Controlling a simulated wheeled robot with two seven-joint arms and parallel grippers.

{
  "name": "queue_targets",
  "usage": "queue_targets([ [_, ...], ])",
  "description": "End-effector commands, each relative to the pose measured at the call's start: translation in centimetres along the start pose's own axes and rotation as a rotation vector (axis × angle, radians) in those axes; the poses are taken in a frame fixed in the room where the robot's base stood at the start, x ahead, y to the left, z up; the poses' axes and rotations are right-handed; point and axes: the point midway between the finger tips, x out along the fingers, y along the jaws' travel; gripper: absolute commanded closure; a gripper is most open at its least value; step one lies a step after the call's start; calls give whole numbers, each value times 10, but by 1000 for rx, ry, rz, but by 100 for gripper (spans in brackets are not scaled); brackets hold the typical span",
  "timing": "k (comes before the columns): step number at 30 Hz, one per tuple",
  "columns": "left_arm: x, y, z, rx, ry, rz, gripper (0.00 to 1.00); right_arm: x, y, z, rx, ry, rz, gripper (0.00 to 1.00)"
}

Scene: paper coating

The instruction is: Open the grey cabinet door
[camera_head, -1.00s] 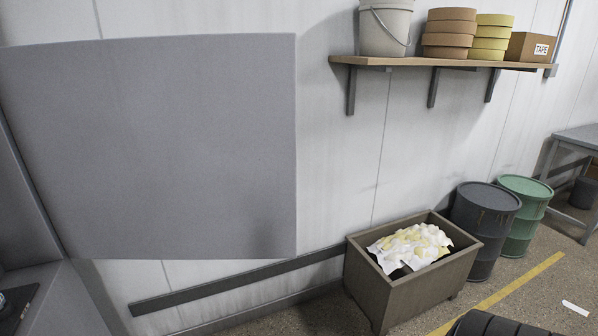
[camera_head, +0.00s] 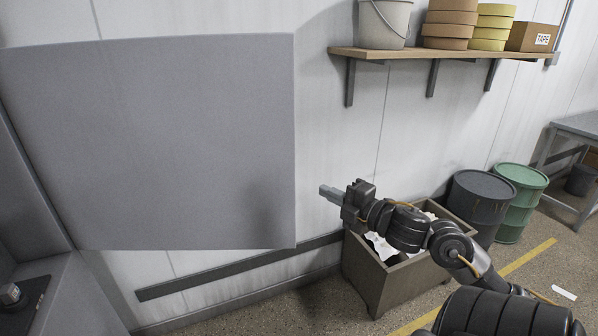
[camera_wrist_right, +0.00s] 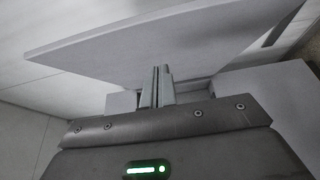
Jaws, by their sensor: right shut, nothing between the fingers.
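The grey cabinet door (camera_head: 150,140) stands swung open at the left of the head view, hinged at its left side to the grey cabinet (camera_head: 68,290). My right gripper (camera_head: 325,192) is shut and empty, just to the right of the door's free edge in the head view. In the right wrist view, the shut fingers (camera_wrist_right: 157,86) point toward a wide grey panel (camera_wrist_right: 190,45), which looks like the door. I cannot tell whether they touch it. My left gripper is not in view.
A brown bin (camera_head: 385,284) with white cloth stands behind my right arm. A dark drum (camera_head: 480,205) and a green drum (camera_head: 522,200) stand to its right. A wall shelf (camera_head: 440,55) holds a bucket, stacked rolls and a tape box.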

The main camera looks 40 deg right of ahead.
Motion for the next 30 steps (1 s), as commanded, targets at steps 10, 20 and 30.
queue_targets([
  [10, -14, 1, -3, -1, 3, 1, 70, 54, 4, 1, 5, -2, 3, 100],
  [20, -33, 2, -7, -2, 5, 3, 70, 110, 3, 13, 4, -4, -1, 100],
  [30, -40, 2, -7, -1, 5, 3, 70, 125, 0, 29, 3, -1, -1, 100],
])
